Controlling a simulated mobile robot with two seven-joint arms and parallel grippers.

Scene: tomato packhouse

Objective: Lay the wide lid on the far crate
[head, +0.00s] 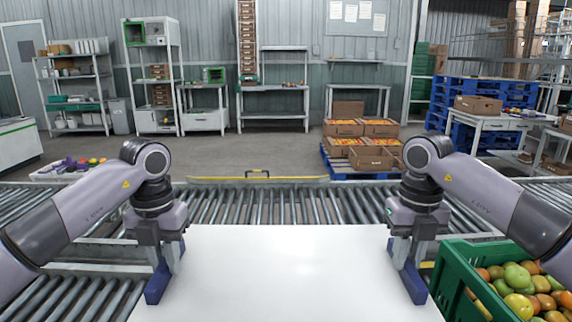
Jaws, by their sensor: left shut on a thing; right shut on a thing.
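The wide lid (285,275) appears as a large flat white panel in the lower middle of the head view, with a blue grip bar along each side. My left gripper (160,272) points down and is shut on the left blue bar. My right gripper (408,270) is shut on the right blue bar. The lid looks about level between my arms, and its near edge is cut off by the frame. A green crate (455,278) full of red, orange and green tomatoes stands at the lower right. I cannot tell which crate is the far one; the lid hides what lies beneath it.
A roller conveyor (290,205) runs across behind the lid. A yellow-edged item with a handle (257,176) lies at its back edge. A pale tray of produce (75,170) stands at left. Cardboard boxes on a blue pallet (360,172) stand beyond.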

